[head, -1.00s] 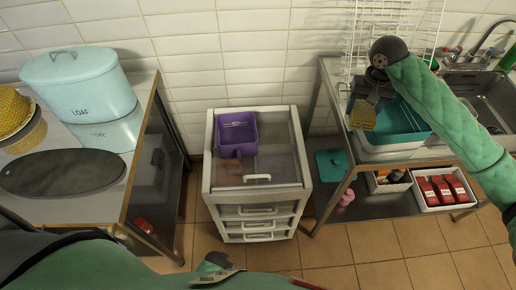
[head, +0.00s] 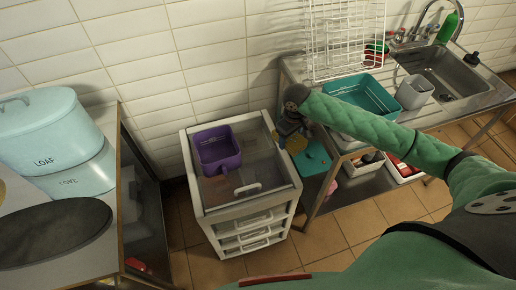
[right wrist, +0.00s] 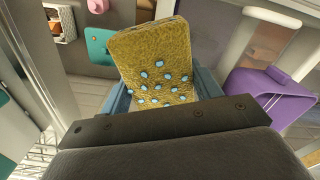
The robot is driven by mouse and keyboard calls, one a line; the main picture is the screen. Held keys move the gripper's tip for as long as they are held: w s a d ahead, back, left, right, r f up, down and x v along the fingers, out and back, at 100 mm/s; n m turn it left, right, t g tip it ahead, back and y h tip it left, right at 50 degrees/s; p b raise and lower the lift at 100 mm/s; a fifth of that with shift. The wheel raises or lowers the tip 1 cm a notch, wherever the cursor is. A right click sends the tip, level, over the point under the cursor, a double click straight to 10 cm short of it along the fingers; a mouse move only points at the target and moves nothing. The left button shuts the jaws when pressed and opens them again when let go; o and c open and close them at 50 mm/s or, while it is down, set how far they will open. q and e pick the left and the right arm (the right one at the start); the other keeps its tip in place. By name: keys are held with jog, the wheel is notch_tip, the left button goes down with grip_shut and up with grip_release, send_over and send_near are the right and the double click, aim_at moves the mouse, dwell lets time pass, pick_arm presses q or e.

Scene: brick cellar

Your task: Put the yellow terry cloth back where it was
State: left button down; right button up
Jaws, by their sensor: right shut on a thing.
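The yellow terry cloth (right wrist: 152,50) is a folded, rough-textured pad with light blue dots, standing up between the fingers in the right wrist view. In the head view only a small piece of the cloth (head: 297,144) shows beneath the hand. My right gripper (head: 290,127) is shut on it and holds it in the air, between the white drawer unit (head: 205,222) and the steel sink bench (head: 292,72). The fingers are partly hidden behind the cloth in the right wrist view. My left gripper is not in view.
A purple bin (head: 218,150) stands on the drawer unit's top, left of my right gripper. A teal tub (head: 362,95), a grey container (head: 414,91) and a white wire rack (head: 345,35) are on the bench. Light blue bread bins (head: 45,125) stand on the left counter.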

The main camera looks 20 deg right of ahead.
aim_at(277, 138)
jog(key=w+a+f+p, duration=0.1)
jog(key=a, duration=0.1)
jog(key=w+a+f+p, duration=0.1)
jog(key=shift+w+a+f, duration=0.1)
jog(key=shift+w+a, duration=0.3)
jog(key=w+a+f+p, duration=0.1)
jog(key=w+a+f, duration=0.1)
jog(key=w+a+f+p, duration=0.1)
jog(key=w+a+f, duration=0.1)
jog(key=a, duration=0.1)
jog(key=shift+f, duration=0.15)
notch_tip(277, 138, down, 4)
jog(key=p, duration=0.2)
jog(key=shift+r+p, duration=0.25)
jog(key=shift+p, duration=0.05)
jog(key=shift+f, duration=0.3)
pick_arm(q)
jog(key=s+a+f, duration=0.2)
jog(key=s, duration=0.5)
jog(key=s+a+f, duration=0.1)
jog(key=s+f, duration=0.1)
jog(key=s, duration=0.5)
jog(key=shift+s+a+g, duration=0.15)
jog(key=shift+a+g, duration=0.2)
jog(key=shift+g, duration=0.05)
